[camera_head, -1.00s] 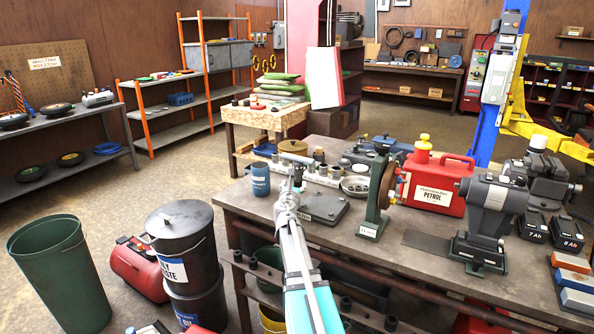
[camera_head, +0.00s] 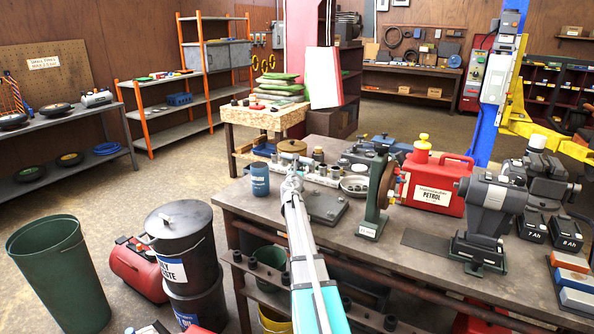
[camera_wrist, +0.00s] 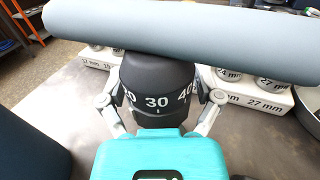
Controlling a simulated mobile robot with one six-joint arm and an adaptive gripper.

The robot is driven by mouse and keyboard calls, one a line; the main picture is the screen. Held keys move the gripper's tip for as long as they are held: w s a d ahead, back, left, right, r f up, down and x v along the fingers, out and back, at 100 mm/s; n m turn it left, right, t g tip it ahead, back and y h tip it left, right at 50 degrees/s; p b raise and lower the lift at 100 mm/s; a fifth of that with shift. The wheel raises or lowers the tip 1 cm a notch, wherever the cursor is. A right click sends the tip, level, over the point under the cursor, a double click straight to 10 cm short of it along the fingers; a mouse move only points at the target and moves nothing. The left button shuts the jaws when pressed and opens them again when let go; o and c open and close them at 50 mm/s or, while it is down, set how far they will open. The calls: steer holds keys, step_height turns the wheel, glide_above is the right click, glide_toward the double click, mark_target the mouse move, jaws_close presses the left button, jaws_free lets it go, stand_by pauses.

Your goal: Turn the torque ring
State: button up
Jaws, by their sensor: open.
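The torque ring (camera_wrist: 157,82) is a dark, rounded ring with white numbers; 30 faces me in the wrist view, with parts of other numbers at either side. My gripper (camera_wrist: 158,100) is open, with one pale finger on each side of the ring. The fingertips are close to its sides; I cannot tell whether they touch. A thick grey-blue bar (camera_wrist: 190,35) crosses above the ring and hides what lies behind it. In the head view, my gripper (camera_head: 292,182) is over the workbench, and the ring cannot be made out there.
White socket holders (camera_wrist: 255,97) marked in mm stand behind the ring. A blue cup (camera_head: 260,180) stands left of my gripper on the workbench (camera_head: 400,255). A green stand (camera_head: 376,205) and red petrol can (camera_head: 436,185) stand to the right. A grey plate (camera_head: 325,208) lies close by.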

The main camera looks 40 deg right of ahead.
steer(key=shift+w+d, duration=0.1)
steer(key=c, duration=0.9)
steer(key=shift+c, duration=0.2)
steer(key=shift+n+t+y, duration=0.3)
steer(key=shift+y, duration=0.1)
steer(key=shift+w+a+n+t+y, duration=0.1)
steer(key=shift+a+n+t+y, duration=0.05)
steer(key=shift+n+t+y, duration=0.8)
steer(key=shift+w+a+n+t+y, duration=0.1)
steer(key=shift+n+t+y, duration=0.55)
steer(key=shift+y, duration=0.6)
steer(key=shift+a+n+t+y, duration=0.2)
steer(key=shift+n+t+y, duration=0.4)
steer(key=shift+n+y, duration=1.3)
steer(key=shift+y, duration=0.6)
steer(key=o, duration=0.9)
steer(key=shift+a, duration=0.1)
